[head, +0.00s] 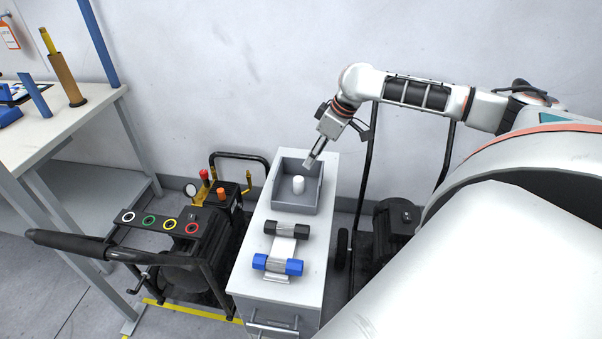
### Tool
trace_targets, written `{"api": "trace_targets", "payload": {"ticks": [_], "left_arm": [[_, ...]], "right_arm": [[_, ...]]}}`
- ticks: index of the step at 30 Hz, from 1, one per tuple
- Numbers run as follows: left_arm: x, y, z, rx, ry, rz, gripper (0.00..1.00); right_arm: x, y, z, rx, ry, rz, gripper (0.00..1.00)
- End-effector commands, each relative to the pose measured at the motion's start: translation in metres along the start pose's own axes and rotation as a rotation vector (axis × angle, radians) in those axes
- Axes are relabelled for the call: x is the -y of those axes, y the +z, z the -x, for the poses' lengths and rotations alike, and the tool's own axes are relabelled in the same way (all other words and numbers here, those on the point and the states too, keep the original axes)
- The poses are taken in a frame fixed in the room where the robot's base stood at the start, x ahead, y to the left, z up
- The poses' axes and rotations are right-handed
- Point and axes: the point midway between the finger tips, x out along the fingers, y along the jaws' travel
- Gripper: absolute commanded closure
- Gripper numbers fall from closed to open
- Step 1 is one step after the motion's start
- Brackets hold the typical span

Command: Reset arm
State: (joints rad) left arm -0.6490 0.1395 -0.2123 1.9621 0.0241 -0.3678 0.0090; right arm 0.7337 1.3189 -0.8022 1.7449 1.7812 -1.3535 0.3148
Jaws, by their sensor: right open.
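My right arm reaches in from the right, and its gripper (316,153) hangs over the back right part of a grey open tray (296,208). The gripper is open, with nothing seen between its fingers. A small white cylinder (298,184) stands upright in the tray, a little below and left of the gripper and apart from it in the picture. My left gripper is not in view.
The tray stands on a white cabinet (315,247). In front lie a black roller (286,229) and a blue-black roller (278,265) on a holder. A black machine (180,250) stands left, a workbench (40,140) far left, and a black motor (396,217) right.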

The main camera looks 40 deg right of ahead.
Motion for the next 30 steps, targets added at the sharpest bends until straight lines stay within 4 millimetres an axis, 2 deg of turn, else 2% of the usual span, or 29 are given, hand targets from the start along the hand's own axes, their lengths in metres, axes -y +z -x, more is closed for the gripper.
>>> {"api": "trace_targets", "payload": {"ticks": [3, 9, 30], "left_arm": [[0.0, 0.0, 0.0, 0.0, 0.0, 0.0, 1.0], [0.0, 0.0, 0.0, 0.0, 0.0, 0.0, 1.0], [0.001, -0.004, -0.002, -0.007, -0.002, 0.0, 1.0]], "right_arm": [[-0.001, 0.0, 0.018, -0.001, 0.002, 0.0, 0.57], [0.0, 0.0, 0.03, 0.0, 0.0, 0.001, 0.57], [0.0, 0.0, 0.031, 0.0, 0.0, 0.0, 0.57]]}}
